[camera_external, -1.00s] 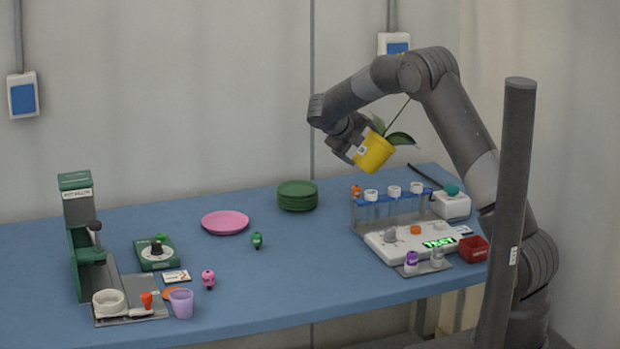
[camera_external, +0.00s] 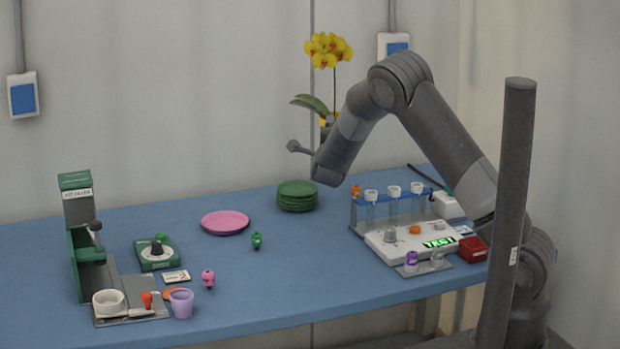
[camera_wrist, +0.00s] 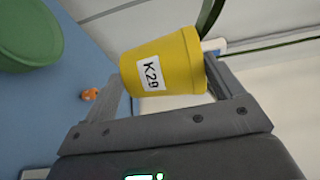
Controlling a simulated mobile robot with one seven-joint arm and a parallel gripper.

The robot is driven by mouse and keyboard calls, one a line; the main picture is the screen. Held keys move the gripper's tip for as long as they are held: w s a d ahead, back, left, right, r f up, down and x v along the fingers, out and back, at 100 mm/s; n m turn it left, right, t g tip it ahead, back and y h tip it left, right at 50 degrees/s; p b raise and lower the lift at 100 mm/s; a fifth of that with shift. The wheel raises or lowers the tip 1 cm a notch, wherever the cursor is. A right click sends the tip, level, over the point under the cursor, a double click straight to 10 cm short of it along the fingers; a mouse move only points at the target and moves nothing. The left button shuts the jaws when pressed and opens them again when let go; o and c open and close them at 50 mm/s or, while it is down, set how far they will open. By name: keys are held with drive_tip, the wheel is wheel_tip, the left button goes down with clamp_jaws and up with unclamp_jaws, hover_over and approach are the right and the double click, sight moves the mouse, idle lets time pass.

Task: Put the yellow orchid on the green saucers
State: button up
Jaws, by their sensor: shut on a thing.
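The yellow orchid (camera_external: 328,50) stands upright in the air, above and behind the saucers, with yellow blooms and green leaves. Its yellow pot, labelled K29, fills the middle of the wrist view (camera_wrist: 182,68). My gripper (camera_wrist: 165,85) is shut on the pot, one finger on each side. In the external view my arm hides most of the pot and the fingers. The stack of green saucers (camera_external: 297,200) sits at the back of the blue table, below and left of the held pot. A saucer rim also shows at the upper left of the wrist view (camera_wrist: 30,40).
A pink saucer (camera_external: 225,222) lies left of the green stack. A tube rack (camera_external: 385,208) and a white scale (camera_external: 410,241) stand to the right. A small green figure (camera_external: 257,240) is in front. A pot press (camera_external: 82,235) stands far left. Mid-table is mostly clear.

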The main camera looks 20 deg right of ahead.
drive_tip(key=w+a+f, duration=0.2)
drive_tip(key=a+f, duration=0.9)
drive_tip(key=shift+w+a, duration=0.25)
drive_tip(key=shift+w, duration=0.15)
